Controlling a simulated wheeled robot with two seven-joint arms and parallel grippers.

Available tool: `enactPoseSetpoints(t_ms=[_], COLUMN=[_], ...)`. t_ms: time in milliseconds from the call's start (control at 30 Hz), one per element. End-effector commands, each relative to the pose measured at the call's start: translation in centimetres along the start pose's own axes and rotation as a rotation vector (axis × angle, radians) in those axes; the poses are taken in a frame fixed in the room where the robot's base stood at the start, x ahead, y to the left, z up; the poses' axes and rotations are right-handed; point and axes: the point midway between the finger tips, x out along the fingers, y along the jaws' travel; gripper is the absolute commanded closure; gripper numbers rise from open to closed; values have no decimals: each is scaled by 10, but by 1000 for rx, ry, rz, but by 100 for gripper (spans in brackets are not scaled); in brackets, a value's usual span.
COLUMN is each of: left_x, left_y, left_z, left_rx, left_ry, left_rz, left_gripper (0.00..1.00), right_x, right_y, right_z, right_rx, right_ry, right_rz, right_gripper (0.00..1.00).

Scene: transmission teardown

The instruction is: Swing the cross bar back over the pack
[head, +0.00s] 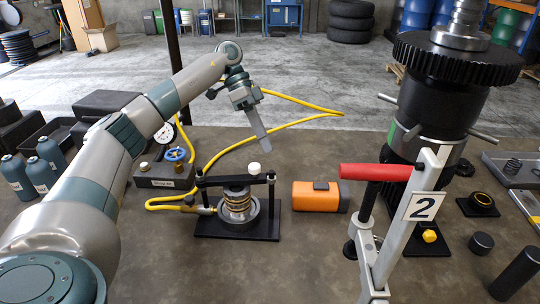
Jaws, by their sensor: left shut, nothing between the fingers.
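The pack (238,201) is a short stack of brownish rings on a round metal seat, on a black base plate (208,226) on the bench. A black cross bar (222,181) with a white knob (254,169) runs between two upright posts, at the pack's top edge in the head view. I cannot tell whether its right end is seated on the right post. My left gripper (264,146) is shut and empty, pointing down just above and behind the white knob, apparently apart from it. My right gripper is not in view.
A yellow hose (290,124) loops behind the fixture to a box with a blue valve wheel (175,155). An orange case (318,196) lies to the right. A red-handled press (375,172) marked 2 and a large geared transmission (440,100) block the right side.

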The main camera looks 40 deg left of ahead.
Motion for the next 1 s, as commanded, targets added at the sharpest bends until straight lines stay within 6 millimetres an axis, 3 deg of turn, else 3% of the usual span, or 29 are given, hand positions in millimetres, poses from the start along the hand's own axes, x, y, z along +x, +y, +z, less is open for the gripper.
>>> enactPoseSetpoints(t_ms=[167, 500, 1000], left_x=[29, 43, 46], left_y=[3, 32, 36], left_z=[0, 0, 0], left_rx=[0, 0, 1], left_ry=[-1, 0, 0], left_rz=[1, -1, -1], left_gripper=[100, 100, 100], right_x=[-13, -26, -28], right_y=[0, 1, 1], right_z=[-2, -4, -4], right_rx=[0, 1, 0], right_ry=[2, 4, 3], right_rz=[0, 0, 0], right_gripper=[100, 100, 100])
